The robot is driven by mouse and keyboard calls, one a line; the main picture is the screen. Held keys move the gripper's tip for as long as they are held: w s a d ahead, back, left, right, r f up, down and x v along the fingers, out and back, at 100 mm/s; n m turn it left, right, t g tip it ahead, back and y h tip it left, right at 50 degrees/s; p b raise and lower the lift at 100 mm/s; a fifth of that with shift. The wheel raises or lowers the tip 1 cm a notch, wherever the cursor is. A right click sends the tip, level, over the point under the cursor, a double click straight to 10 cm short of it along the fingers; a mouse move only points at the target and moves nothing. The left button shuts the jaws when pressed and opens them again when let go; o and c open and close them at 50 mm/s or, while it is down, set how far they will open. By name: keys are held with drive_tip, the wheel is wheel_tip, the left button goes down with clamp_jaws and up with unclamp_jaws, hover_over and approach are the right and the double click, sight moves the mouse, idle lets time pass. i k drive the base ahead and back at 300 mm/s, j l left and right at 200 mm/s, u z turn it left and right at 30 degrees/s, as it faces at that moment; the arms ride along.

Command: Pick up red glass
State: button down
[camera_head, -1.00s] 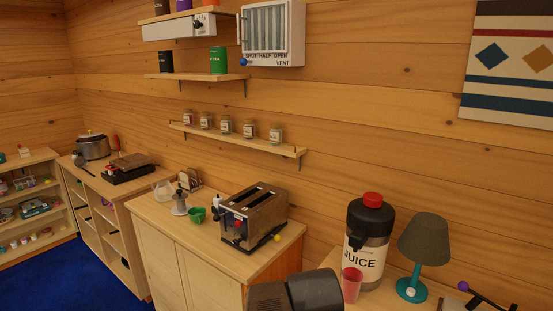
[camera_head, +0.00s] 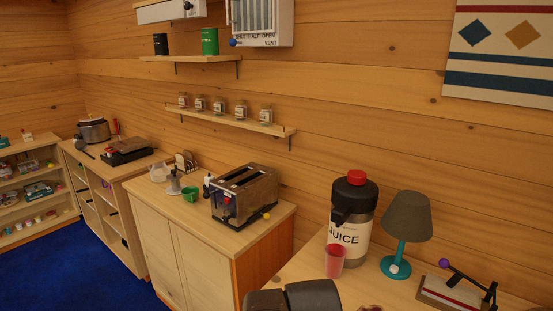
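The red glass (camera_head: 335,261) is a translucent red tumbler. It stands upright on the light wooden counter (camera_head: 297,268) at the lower right, just in front of the juice dispenser (camera_head: 353,212). The dispenser has a dark top, a red cap and a label reading JUICE. A dark rounded part of my arm shows at the bottom edge, left of and below the glass. My gripper's fingers are not visible, so I cannot see whether they are open or shut.
A teal lamp (camera_head: 406,232) with a grey shade stands right of the dispenser. A device with a purple knob (camera_head: 445,263) lies farther right. A toaster (camera_head: 245,195) and green cup (camera_head: 190,194) stand on the cabinet to the left. Blue floor (camera_head: 75,275) is clear at lower left.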

sight(335, 253)
drive_tip(key=i+j+z, duration=0.75)
drive_tip(key=k+l, duration=0.05)
drive_tip(key=k, duration=0.05)
